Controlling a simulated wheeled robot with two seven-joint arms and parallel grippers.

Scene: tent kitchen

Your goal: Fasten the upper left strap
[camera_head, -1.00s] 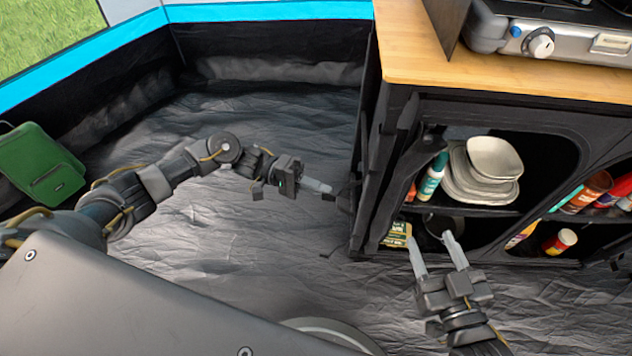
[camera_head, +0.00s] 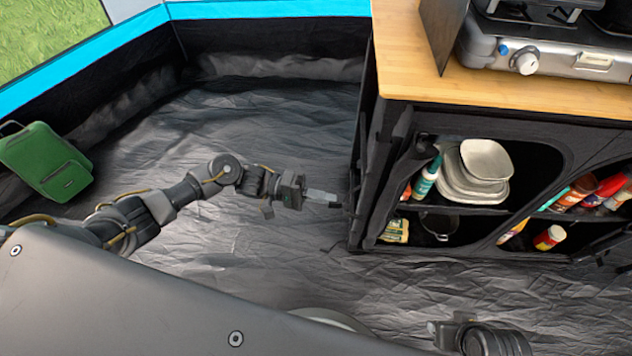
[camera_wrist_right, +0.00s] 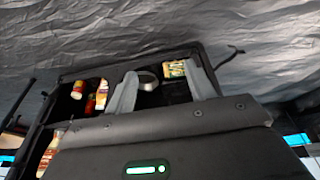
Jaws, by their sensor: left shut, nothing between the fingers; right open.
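The black fabric cabinet (camera_head: 372,190) stands at the right of the head view, its left side towards my left arm. My left gripper (camera_head: 322,196) is shut and empty, its fingertips close to that left side. A small dark piece (camera_head: 334,205) shows at the fingertips; I cannot tell whether it is the upper left strap. A thin dark strap end (camera_wrist_right: 236,51) sticks out from the cabinet's edge in the right wrist view; which strap it is I cannot tell. My right gripper (camera_wrist_right: 163,88) is open and empty, its fingers pointing towards the cabinet's shelves.
The wooden top (camera_head: 405,80) carries a stove (camera_head: 545,65). Plates (camera_head: 475,175), bottles (camera_head: 427,178) and a pot (camera_head: 438,225) sit in the open shelves. A green case (camera_head: 48,160) stands at the left. The dark groundsheet (camera_head: 260,120) between is clear.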

